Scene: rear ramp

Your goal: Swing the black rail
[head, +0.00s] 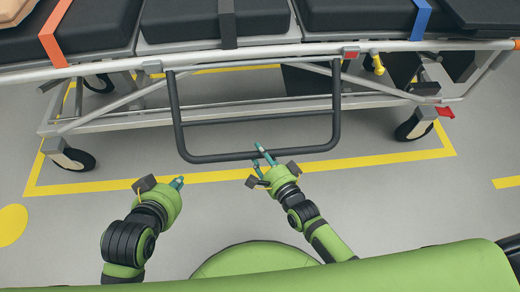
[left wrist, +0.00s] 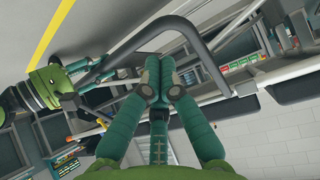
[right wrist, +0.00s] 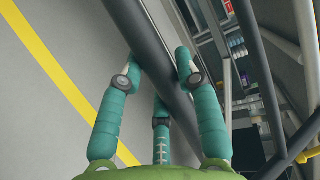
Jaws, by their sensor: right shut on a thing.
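The black rail (head: 187,156) is a U-shaped bar hanging down from the side of the stretcher (head: 240,52), with a thinner crossbar inside it. My right gripper (head: 262,156) is shut on its lower bar, right of the bar's middle. In the right wrist view the rail (right wrist: 150,50) runs between the fingers (right wrist: 158,75). My left gripper (head: 177,182) is near the rail's lower left corner, apart from it and below it in the picture. In the left wrist view its fingertips (left wrist: 153,85) are together with nothing between them, and the rail (left wrist: 207,65) passes beyond them.
The stretcher stands on black wheels (head: 72,160) and carries black cushions with orange and blue straps. A small red-tipped lever (head: 445,112) and a yellow knob (head: 378,66) are at its right. Yellow lines (head: 215,178) mark the grey floor, which is clear around my arms.

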